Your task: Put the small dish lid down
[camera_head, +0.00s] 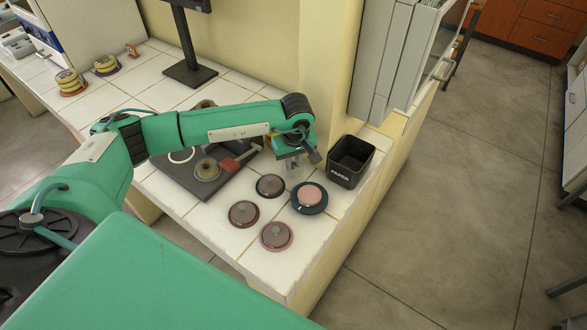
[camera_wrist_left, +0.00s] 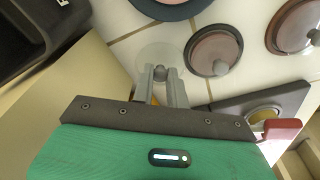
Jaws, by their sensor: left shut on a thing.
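My left gripper (camera_head: 297,162) is shut on the small dish lid (camera_wrist_left: 153,60), a clear round disc with a grey knob between the fingertips (camera_wrist_left: 160,80). The lid is close over the white tiles; I cannot tell whether it touches them. In the head view it is mostly hidden under the gripper. A dish with pink contents and a dark ring (camera_head: 310,196) sits just in front of the gripper, its dark rim also at the top of the left wrist view (camera_wrist_left: 170,8). My right gripper is not in view.
Lidded brownish dishes stand nearby (camera_head: 270,185) (camera_head: 243,214) (camera_head: 276,236). A black bin marked PAPER (camera_head: 349,162) is to the right. A dark board (camera_head: 180,187) with a round item and a red-handled tool (camera_head: 232,164) lies left. Bare tiles (camera_head: 215,220) lie around the dishes.

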